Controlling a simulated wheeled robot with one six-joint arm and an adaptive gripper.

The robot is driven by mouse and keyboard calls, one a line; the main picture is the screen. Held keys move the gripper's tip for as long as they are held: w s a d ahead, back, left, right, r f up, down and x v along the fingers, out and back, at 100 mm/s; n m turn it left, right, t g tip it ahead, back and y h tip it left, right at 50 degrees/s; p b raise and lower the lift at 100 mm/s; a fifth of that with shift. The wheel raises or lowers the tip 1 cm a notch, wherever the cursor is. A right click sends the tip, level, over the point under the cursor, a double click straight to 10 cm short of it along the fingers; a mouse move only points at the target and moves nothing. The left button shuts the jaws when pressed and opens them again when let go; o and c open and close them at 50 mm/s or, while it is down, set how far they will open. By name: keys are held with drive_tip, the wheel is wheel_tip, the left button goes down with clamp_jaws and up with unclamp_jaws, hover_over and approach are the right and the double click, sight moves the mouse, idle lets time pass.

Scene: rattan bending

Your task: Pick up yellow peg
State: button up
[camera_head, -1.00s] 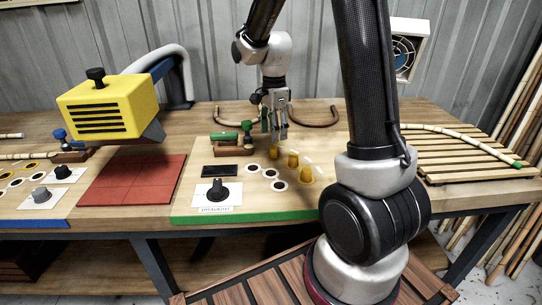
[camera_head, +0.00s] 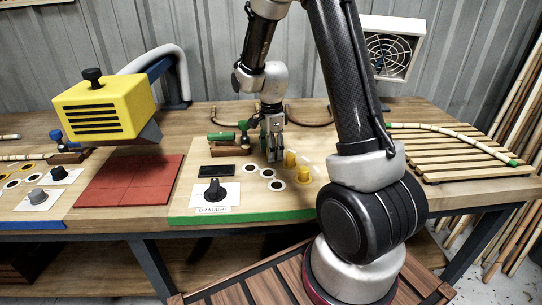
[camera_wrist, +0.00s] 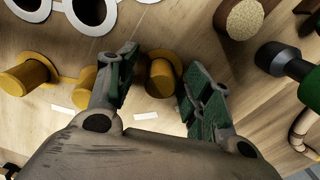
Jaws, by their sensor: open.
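My gripper (camera_head: 272,150) is open and low over the board (camera_head: 190,213). In the wrist view, one yellow peg (camera_wrist: 160,78) shows between the two open fingers of my gripper (camera_wrist: 165,88), apart from both. A second yellow peg (camera_wrist: 85,82) is just outside the left finger and partly covered by it. A third yellow peg (camera_wrist: 27,76) lies farther left. In the head view, two yellow pegs (camera_head: 290,159) (camera_head: 304,174) stand right of the gripper. The peg between the fingers is hidden there by the gripper.
White rings with dark centres (camera_head: 268,173) lie left of the pegs. A green clamp (camera_head: 224,136) on a wooden block stands left of my gripper. A black knob (camera_head: 214,192) is at the front. A slatted rack (camera_head: 465,160) is at the right.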

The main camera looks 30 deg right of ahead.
drive_tip(key=c, duration=1)
